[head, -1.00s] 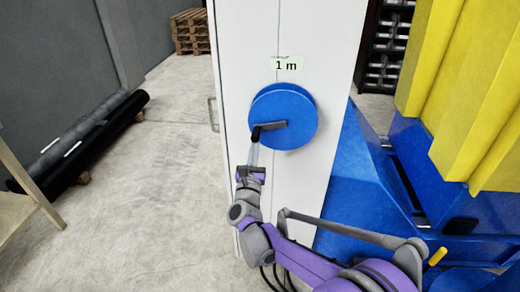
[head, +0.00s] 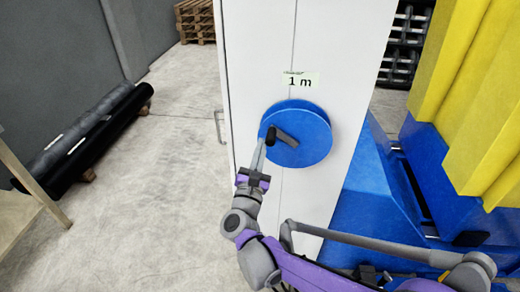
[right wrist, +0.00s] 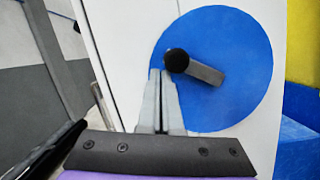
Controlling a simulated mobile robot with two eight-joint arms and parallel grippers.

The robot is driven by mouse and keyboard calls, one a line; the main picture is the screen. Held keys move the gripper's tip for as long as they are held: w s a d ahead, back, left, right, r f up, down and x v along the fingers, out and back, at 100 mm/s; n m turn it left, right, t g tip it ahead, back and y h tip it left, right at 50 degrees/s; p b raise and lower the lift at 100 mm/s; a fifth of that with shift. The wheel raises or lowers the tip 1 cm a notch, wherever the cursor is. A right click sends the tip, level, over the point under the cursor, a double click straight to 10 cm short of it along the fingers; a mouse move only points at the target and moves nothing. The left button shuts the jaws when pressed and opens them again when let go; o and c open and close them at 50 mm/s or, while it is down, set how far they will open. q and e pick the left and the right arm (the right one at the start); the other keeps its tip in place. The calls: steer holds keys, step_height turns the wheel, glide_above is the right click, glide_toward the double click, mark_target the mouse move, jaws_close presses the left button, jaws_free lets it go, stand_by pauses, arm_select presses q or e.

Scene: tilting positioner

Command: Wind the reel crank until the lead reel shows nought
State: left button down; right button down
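The blue round reel (head: 312,150) is on the front of a tall white cabinet (head: 258,60). A label (head: 300,82) above it reads "1 m". The dark crank arm (head: 287,138) runs from the reel's middle up and left to a black knob (head: 270,134). My right gripper (head: 265,146) reaches up from below to the knob. The knob hides part of the contact. My left gripper is not in view.
A blue and yellow machine (head: 465,110) stands close on the right. A cabinet handle (head: 219,127) sticks out at the left edge. Black rolls (head: 90,135) lie on the floor at left, and a pallet (head: 196,22) is behind.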

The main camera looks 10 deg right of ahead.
mark_target(271, 140)
steer(key=r, duration=0.1)
steer(key=d+r+p, duration=0.1)
steer(key=r, duration=0.1)
steer(key=shift+s+d+p, duration=0.15)
steer(key=shift+s+p, duration=0.1)
steer(key=shift+p, duration=0.15)
steer(key=shift+s+d+r+p, duration=0.15)
steer(key=shift+d+r+p, duration=0.45)
steer(key=shift+r, duration=0.1)
steer(key=shift+s+d+r+p, duration=0.15)
steer(key=shift+d+r+p, duration=0.15)
steer(key=shift+d+r, duration=0.25)
steer(key=shift+d, duration=0.15)
steer(key=shift+f, duration=0.1)
